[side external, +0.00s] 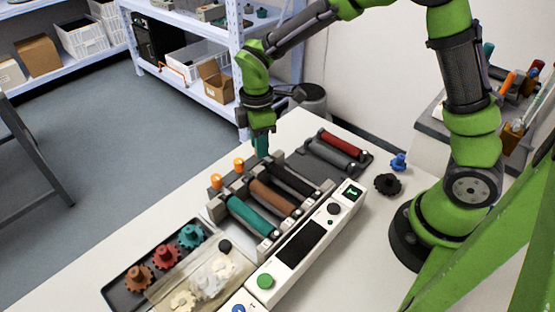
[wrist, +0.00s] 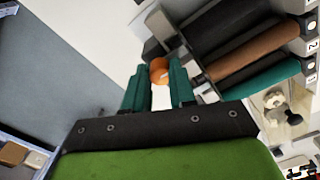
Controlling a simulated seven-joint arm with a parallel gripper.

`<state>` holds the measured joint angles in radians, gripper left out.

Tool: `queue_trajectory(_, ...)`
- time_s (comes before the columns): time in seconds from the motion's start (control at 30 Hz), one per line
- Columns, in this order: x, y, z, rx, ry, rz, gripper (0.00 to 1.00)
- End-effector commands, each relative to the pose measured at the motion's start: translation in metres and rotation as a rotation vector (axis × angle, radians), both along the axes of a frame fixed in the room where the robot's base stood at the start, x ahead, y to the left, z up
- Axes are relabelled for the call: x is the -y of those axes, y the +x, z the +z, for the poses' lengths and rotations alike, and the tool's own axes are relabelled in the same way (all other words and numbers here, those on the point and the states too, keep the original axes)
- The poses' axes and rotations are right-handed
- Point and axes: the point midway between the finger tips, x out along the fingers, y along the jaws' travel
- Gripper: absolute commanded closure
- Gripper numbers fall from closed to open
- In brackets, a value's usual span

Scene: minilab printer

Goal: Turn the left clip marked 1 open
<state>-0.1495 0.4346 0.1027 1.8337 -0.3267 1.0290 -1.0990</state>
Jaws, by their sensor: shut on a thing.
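The printer holds a black roller (side external: 293,180), a brown roller (side external: 272,196) and a teal roller (side external: 249,216). Labels 1, 2 and 3 show at their right ends in the wrist view, with 1 (wrist: 310,25) by the black one. Two orange clips, a middle one (side external: 239,164) and a near one (side external: 216,181), stand upright at the rollers' left ends. My gripper (side external: 262,151) points down at the black roller's left end. In the wrist view its teal fingers (wrist: 157,84) are shut on an orange clip (wrist: 159,70). That clip is hidden in the side view.
A dark tray with red and grey rollers (side external: 341,143) lies behind the printer. A gear tray (side external: 124,291) and a clear cover (side external: 170,290) lie at the front left. A black gear (side external: 388,184) and a blue part (side external: 399,161) lie on the right.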

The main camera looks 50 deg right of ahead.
Motion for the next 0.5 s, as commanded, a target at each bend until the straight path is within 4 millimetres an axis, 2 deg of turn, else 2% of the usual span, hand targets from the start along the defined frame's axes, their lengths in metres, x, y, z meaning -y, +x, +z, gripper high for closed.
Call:
queue_trajectory(0.27, -0.0002, 0.0001, 0.0006, 0.0, 0.001, -0.035, 1.0)
queue_trajectory(0.5, -0.0005, -0.0001, 0.0009, 0.001, 0.0, -0.167, 1.0)
